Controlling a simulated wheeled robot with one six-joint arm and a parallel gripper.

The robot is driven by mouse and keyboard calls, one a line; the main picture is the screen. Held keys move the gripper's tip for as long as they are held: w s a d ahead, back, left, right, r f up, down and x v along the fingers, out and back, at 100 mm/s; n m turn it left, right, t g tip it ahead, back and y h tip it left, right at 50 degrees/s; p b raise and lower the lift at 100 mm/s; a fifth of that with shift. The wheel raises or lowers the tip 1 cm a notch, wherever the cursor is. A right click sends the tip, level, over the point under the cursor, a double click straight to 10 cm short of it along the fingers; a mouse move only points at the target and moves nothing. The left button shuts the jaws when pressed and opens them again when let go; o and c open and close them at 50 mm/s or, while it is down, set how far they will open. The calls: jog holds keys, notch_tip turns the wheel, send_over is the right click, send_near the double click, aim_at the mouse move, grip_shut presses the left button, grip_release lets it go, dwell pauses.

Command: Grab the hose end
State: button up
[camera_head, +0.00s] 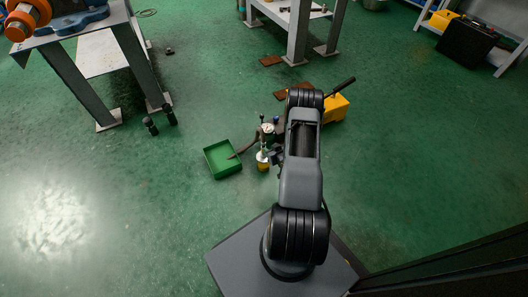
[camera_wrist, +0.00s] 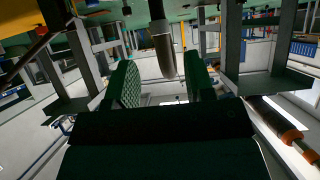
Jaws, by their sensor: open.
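In the wrist view, my gripper (camera_wrist: 160,66) is open, with one green-faced finger on each side. A rounded grey metal end on a dark shaft (camera_wrist: 164,54) hangs between the fingertips, with gaps visible on both sides. It looks like the hose end, but I cannot tell its depth relative to the fingers. In the head view, a dark hose (camera_head: 244,150) curves from a small pump-like unit (camera_head: 268,131) toward a green tray (camera_head: 209,165) on the floor. My arm hides part of that unit, and my fingers cannot be made out there.
A yellow box (camera_head: 336,108) stands behind my arm at the right. Two dark cylinders (camera_head: 168,115) stand by a workbench (camera_head: 130,55) at upper left. Another bench (camera_head: 299,32) is at the back. The floor is open at left and right.

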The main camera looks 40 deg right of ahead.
aim_at(264, 143)
jog(key=b+x, duration=0.2)
jog(key=x, duration=0.4)
jog(key=shift+w, duration=0.15)
jog(key=b+x, duration=0.3)
jog(key=x, duration=0.1)
jog(key=shift+f, duration=0.15)
jog(key=shift+w+d+f, duration=0.15)
jog(key=shift+w+f, duration=0.05)
jog(key=shift+w, duration=0.35)
grip_shut()
jog(key=shift+r, duration=0.1)
